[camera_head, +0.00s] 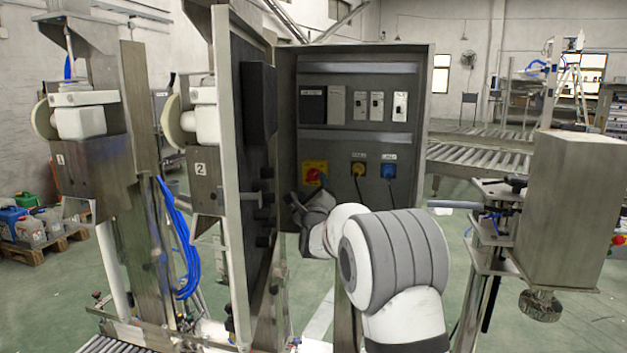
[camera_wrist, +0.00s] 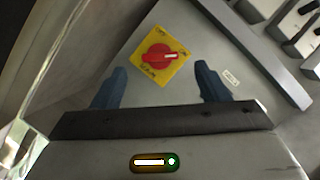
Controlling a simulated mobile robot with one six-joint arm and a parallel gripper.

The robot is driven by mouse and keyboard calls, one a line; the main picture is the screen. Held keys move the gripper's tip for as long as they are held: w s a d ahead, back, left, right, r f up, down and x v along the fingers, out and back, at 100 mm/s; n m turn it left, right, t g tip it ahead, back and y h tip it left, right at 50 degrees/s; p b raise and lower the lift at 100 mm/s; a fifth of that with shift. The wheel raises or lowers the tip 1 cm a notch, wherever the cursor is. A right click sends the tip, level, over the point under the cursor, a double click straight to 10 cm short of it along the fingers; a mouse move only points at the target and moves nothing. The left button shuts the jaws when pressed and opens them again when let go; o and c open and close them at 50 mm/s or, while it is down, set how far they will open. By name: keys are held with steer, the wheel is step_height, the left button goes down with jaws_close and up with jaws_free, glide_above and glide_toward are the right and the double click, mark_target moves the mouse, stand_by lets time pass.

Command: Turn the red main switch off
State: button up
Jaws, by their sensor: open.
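The red main switch (camera_head: 313,176) is a red rotary knob on a yellow plate, low on the left of the cabinet's back panel. In the wrist view the red knob (camera_wrist: 158,57) sits on its tilted yellow plate (camera_wrist: 176,73), with a white mark on the knob pointing right. My gripper (camera_head: 296,200) is inside the cabinet, just below and left of the switch. In the wrist view my gripper (camera_wrist: 159,82) is open, its two blue-grey fingers apart with nothing between them. The knob appears beyond the fingertips, between them and apart from both.
The open cabinet door (camera_head: 240,180) stands close on the left of my arm. A row of breakers (camera_head: 361,105) is above the switch. A yellow socket (camera_head: 358,170) and a blue socket (camera_head: 388,171) with cables are to its right. A steel box (camera_head: 575,210) stands far right.

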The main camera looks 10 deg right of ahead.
mark_target(311, 176)
steer(key=p+x, duration=0.1)
steer(key=x, duration=0.4)
steer(key=shift+w+r, duration=0.1)
steer(key=shift+w, duration=0.2)
